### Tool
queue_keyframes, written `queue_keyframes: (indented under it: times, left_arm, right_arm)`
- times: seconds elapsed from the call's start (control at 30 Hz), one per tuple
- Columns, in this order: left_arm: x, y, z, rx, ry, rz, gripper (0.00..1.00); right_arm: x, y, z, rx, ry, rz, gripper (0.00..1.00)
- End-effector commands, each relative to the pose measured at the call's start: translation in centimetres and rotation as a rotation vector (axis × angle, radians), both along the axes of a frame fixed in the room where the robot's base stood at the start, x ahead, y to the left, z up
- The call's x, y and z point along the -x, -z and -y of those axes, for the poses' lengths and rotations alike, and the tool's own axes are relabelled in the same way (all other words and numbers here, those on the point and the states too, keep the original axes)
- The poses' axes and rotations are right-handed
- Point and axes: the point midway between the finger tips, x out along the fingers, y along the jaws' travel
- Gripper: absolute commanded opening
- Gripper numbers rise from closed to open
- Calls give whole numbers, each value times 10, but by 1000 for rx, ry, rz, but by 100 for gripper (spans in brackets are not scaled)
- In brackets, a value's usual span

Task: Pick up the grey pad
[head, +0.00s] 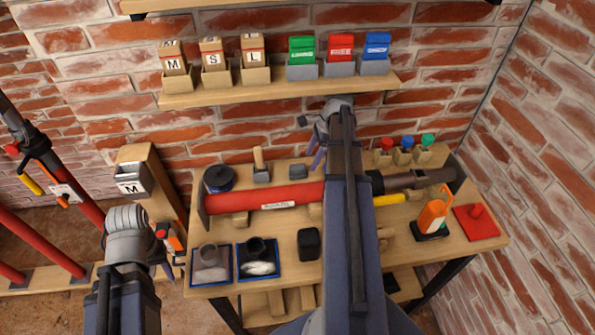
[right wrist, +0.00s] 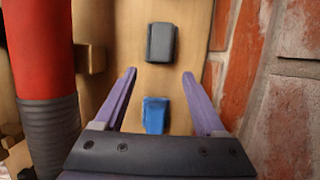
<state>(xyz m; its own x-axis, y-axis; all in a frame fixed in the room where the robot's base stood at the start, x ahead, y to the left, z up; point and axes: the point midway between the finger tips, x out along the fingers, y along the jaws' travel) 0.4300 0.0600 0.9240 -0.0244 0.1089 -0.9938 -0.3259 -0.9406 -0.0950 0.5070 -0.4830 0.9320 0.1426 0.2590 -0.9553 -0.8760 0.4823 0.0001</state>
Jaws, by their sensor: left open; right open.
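The grey pad (head: 298,171) lies on the back of the workbench, between the red cylinder and the brick wall. In the right wrist view the grey pad (right wrist: 160,42) is a dark block beyond my fingertips, untouched. My right gripper (head: 318,148) is open above the bench, just right of the pad; its two purple fingers (right wrist: 159,75) point towards it. A blue block (right wrist: 154,115) shows between the fingers, lower than the pad in the picture; I cannot tell its height. My left gripper (head: 166,262) is open and empty left of the bench, partly hidden by its wrist.
The red cylinder (head: 265,198) lies along the bench beside the pad. A grey block with a wooden handle (head: 261,173) stands left of the pad. A shelf (head: 285,92) with small boxes hangs above. My right arm hides the middle of the bench.

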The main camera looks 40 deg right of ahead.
Motion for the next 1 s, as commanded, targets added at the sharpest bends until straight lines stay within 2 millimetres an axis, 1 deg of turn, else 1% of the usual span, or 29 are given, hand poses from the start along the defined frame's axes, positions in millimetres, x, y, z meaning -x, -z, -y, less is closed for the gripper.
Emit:
queue_keyframes:
  times: [0.17,0.27,0.4,0.5,0.6,0.9,1.0]
  left_arm:
    - [0,0,0,0,0,0,50]
    - [0,0,0,0,0,0,50]
    - [0,0,0,0,0,0,50]
    - [0,20,0,0,0,0,50]
    - [0,29,0,0,0,0,50]
    - [0,29,0,0,0,0,50]
    - [0,29,0,0,0,0,50]
  right_arm:
    - [-2,0,-4,0,-1,0,72]
    - [-7,0,-13,0,-1,0,72]
    - [-17,0,-33,0,-3,0,72]
    - [-19,20,-35,0,-1,0,72]
    - [-21,29,-38,0,0,0,72]
    - [-21,29,-39,0,1,0,72]
    - [-21,29,-39,0,1,0,61]
